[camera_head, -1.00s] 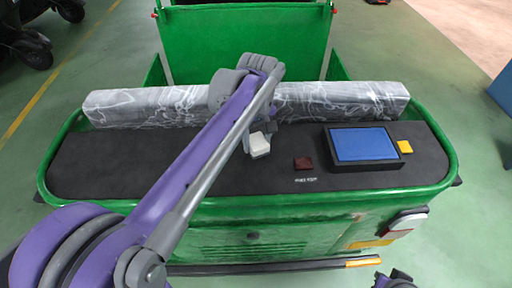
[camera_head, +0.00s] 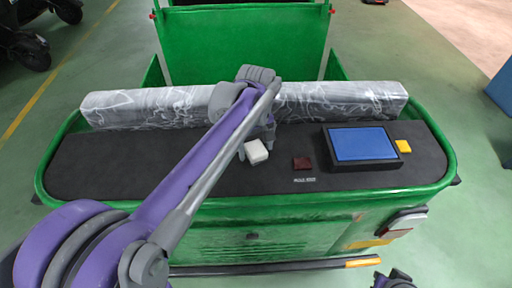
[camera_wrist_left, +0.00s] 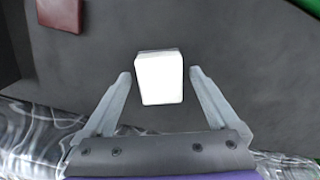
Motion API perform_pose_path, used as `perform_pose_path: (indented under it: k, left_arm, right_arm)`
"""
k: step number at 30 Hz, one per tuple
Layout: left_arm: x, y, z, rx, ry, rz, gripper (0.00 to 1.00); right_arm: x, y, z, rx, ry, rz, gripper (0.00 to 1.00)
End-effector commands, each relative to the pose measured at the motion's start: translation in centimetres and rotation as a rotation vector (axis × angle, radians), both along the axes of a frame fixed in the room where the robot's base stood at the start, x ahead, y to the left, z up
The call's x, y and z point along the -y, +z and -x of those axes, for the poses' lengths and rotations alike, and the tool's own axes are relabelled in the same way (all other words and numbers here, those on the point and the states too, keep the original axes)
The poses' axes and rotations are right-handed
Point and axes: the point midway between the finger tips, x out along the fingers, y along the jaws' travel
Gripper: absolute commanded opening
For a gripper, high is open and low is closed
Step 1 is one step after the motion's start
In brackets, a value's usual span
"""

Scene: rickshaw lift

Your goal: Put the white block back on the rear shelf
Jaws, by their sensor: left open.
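The white block (camera_head: 256,151) is at the middle of the dark rear shelf (camera_head: 110,165) of the green rickshaw. In the left wrist view the white block (camera_wrist_left: 160,80) lies between the tips of my left gripper (camera_wrist_left: 160,73). The fingers are open, with a gap on each side of the block. In the head view the left gripper (camera_head: 257,140) is partly hidden by its own arm. A dark piece, likely of my right gripper (camera_head: 393,279), shows at the bottom edge; its fingers cannot be made out.
A dark red block (camera_head: 302,163) lies right of the white block. A black tray with a blue inside (camera_head: 362,144) and a yellow block (camera_head: 403,146) are farther right. A plastic-wrapped grey bar (camera_head: 340,103) runs along the back. The shelf's left part is clear.

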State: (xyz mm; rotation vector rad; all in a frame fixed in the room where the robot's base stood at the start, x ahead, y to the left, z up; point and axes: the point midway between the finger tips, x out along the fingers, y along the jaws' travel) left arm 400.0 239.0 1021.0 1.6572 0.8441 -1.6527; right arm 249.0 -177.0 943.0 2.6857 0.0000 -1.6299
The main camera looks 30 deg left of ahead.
Motion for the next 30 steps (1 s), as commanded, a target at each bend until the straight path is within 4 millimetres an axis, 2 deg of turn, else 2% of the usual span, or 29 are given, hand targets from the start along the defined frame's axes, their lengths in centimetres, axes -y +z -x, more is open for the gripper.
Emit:
perform_pose_path:
  k: [15, 21, 30]
  left_arm:
    - [0.0, 9.8, 0.0, 0.001, 0.0, 0.0, 0.94]
    - [0.0, 11.5, 0.0, 0.0, 0.0, 0.0, 0.94]
    - [0.0, 11.6, 0.0, 0.0, 0.0, 0.0, 0.94]
  right_arm:
    - [0.0, 1.1, -0.4, 0.008, 0.0, 0.0, 0.0]
    - [0.0, 1.2, -0.5, 0.009, 0.0, 0.0, 0.0]
    - [0.0, 1.2, -0.4, 0.009, 0.0, 0.0, 0.0]
